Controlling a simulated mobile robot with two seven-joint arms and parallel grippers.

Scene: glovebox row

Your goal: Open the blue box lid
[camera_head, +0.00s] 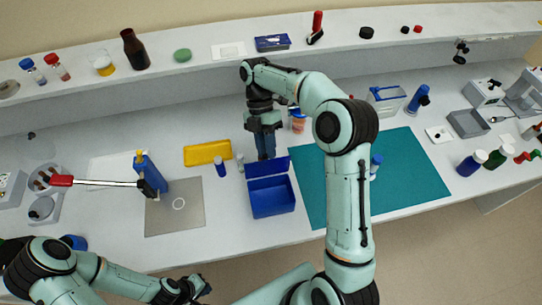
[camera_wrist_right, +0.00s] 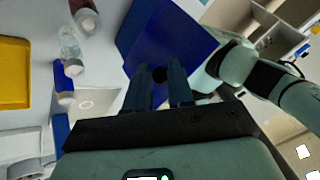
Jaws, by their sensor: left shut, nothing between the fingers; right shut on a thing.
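The blue box (camera_head: 272,204) stands on the white bench left of the teal mat. Its lid (camera_head: 262,168) is a blue panel tilted up at the box's back edge, and the box's front part shows below it. My right gripper (camera_head: 266,155) reaches down from behind the lid and is shut at it. In the right wrist view the lid (camera_wrist_right: 170,40) fills the middle, and a dark round knob (camera_wrist_right: 160,74) sits between the fingers. My left gripper (camera_head: 198,288) is shut and empty, low in the head view, off the bench's front edge and far from the box.
A yellow tray (camera_head: 207,152) and small vials (camera_head: 220,167) stand left of the box. A grey plate (camera_head: 175,212) with a blue bottle (camera_head: 146,170) is further left. The teal mat (camera_head: 400,180) lies to the right, partly under my right arm.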

